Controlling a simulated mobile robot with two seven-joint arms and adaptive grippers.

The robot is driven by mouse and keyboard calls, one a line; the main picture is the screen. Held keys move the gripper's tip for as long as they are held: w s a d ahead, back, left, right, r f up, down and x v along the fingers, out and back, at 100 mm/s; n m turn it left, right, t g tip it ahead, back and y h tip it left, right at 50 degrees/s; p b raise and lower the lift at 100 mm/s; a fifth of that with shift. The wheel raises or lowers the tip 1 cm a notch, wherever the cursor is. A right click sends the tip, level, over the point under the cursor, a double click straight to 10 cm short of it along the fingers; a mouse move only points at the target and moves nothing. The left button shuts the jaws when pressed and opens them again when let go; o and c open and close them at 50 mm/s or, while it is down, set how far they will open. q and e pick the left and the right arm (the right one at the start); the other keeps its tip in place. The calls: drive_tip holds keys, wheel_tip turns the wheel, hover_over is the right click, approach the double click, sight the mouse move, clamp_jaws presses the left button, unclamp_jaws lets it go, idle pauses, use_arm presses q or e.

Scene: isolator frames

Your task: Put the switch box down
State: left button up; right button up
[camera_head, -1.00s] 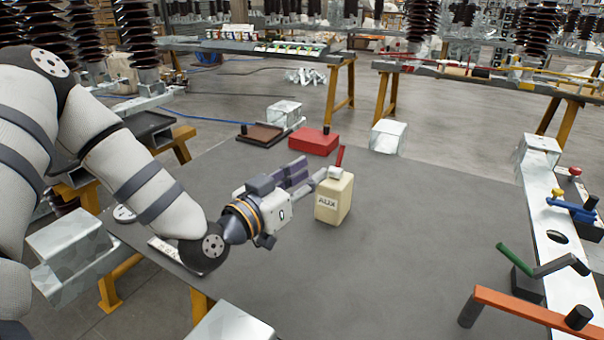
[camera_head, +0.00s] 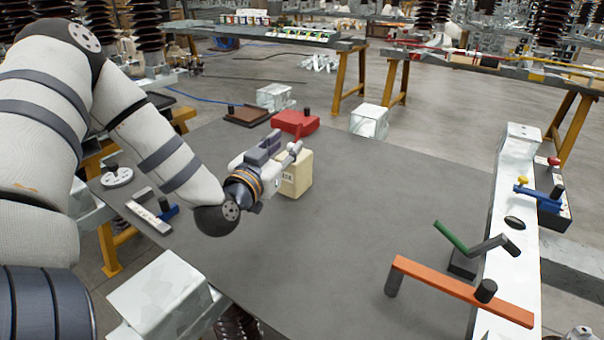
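The switch box, a cream box (camera_head: 299,176) with partly hidden dark lettering on its front, is upright over the middle of the grey table (camera_head: 340,250). My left gripper (camera_head: 295,150) reaches it from the left. Its fingers are at the top of the box and look closed on it there. The gripper covers the box's upper left, and the box's red lever is hidden. I cannot tell whether the box's bottom touches the table. My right gripper is out of view.
A white round part (camera_head: 117,177) lies left. The table's front middle is clear.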

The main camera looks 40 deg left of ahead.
sight(298, 133)
use_arm(q)
drive_tip(key=x, duration=0.3)
drive_tip(key=b+x, duration=0.1)
drive_tip(key=x, duration=0.3)
drive_tip(key=shift+f, duration=0.25)
drive_tip(key=shift+w+r, duration=0.1)
drive_tip(key=shift+w, duration=0.15)
drive_tip(key=shift+r, duration=0.15)
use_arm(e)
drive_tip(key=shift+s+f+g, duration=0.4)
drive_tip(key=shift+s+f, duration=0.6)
use_arm(q)
clamp_jaws()
